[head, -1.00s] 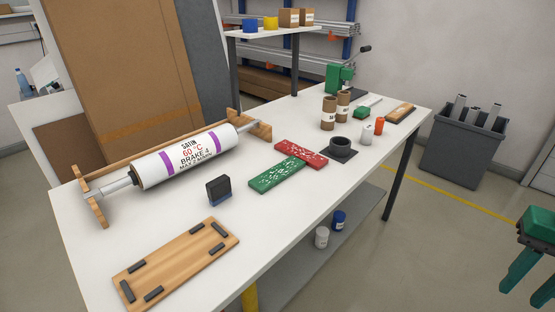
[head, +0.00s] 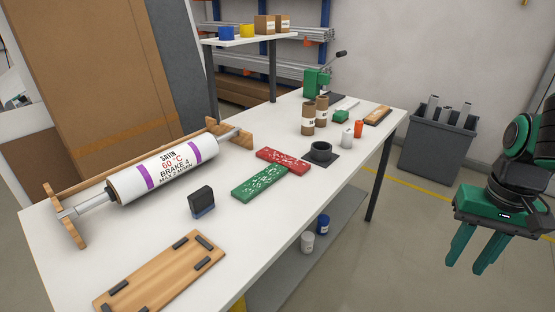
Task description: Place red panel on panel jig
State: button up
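The red panel (head: 284,160), flecked with white marks, lies on the white table in the head view. A green panel (head: 260,184) with similar marks lies just in front of it, close to or touching its edge. A wooden board with black corner pieces (head: 160,272), which looks like the panel jig, lies at the table's front left with nothing on it. My gripper (head: 477,252) hangs at the right, off the table and well away from the panels. Its two green fingers point down, spread apart, with nothing between them.
A white roll (head: 165,170) on a wooden stand lies along the table's left side. A black block (head: 201,200) stands between roll and jig. A black ring (head: 321,150) sits right of the red panel. Cardboard tubes (head: 308,118) and small bottles stand behind. A grey bin (head: 437,150) stands beyond the table.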

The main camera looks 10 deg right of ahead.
aim_at(161, 276)
jog(key=i, duration=0.9)
